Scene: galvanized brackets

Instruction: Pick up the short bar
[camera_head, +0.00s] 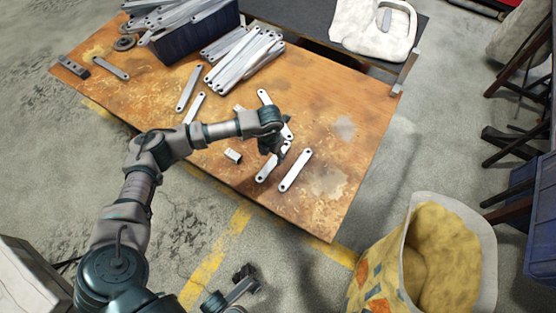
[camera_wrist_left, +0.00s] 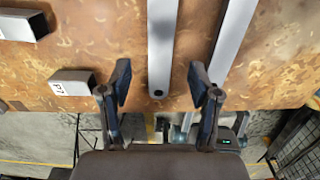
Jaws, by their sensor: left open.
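Two flat grey bars lie side by side near the front of the wooden table. The left one (camera_head: 266,173) is partly hidden under my left gripper (camera_head: 274,146); the right one (camera_head: 295,170) is in full view. I cannot tell for certain which is the short bar. In the left wrist view my left gripper (camera_wrist_left: 159,78) is open and empty, with one bar (camera_wrist_left: 162,45) between its fingers, not gripped. The second bar (camera_wrist_left: 232,42) runs beyond the right finger. A dark part low in the head view may be my right gripper (camera_head: 245,273); its jaws are unclear.
A small labelled block (camera_head: 233,156) lies left of the gripper; it also shows in the left wrist view (camera_wrist_left: 72,83). More bars (camera_head: 245,58) are piled at the back beside a dark blue bin (camera_head: 195,38). The table's front right (camera_head: 335,195) is clear.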

